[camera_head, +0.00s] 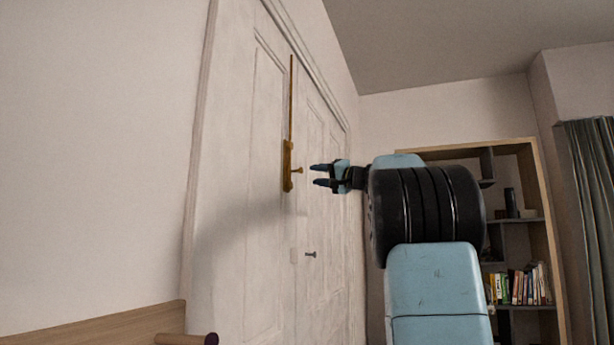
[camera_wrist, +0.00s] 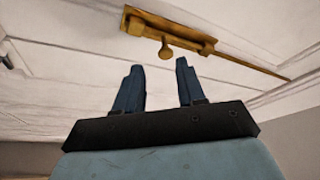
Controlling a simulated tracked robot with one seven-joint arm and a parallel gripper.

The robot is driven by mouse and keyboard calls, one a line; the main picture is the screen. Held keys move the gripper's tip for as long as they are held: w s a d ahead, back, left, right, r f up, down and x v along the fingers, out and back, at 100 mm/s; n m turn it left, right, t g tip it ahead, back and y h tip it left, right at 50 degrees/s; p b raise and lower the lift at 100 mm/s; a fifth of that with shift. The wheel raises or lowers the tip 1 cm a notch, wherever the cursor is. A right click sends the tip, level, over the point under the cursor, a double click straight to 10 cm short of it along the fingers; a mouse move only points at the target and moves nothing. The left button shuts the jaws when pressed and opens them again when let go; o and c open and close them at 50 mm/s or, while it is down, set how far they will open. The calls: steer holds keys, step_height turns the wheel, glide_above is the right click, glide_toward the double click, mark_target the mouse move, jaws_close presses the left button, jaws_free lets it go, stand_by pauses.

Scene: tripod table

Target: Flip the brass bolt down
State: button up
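The brass bolt (camera_head: 288,165) is mounted on the white panelled door, with a long thin rod running up from its plate and a small knob (camera_head: 297,170) sticking out. In the wrist view the bolt plate (camera_wrist: 190,36) lies across the top, with its knob (camera_wrist: 165,52) pointing towards me. My gripper (camera_head: 318,174) is just to the right of the knob in the head view. Its two blue fingers (camera_wrist: 158,68) are apart and nothing is between them. The knob appears just beyond the fingertips, between their lines; I see no contact.
The white door (camera_head: 262,240) fills the middle. A small dark handle (camera_head: 311,254) sits lower on it. A wooden edge (camera_head: 100,328) is at the lower left. A bookshelf (camera_head: 546,220) and a curtain (camera_head: 590,170) stand at the right, behind my arm.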

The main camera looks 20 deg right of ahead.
steer(key=v, duration=0.4)
steer(key=shift+s+d+f, duration=0.1)
steer(key=shift+s+d, duration=0.05)
steer(key=shift+s, duration=0.1)
stand_by(0.3)
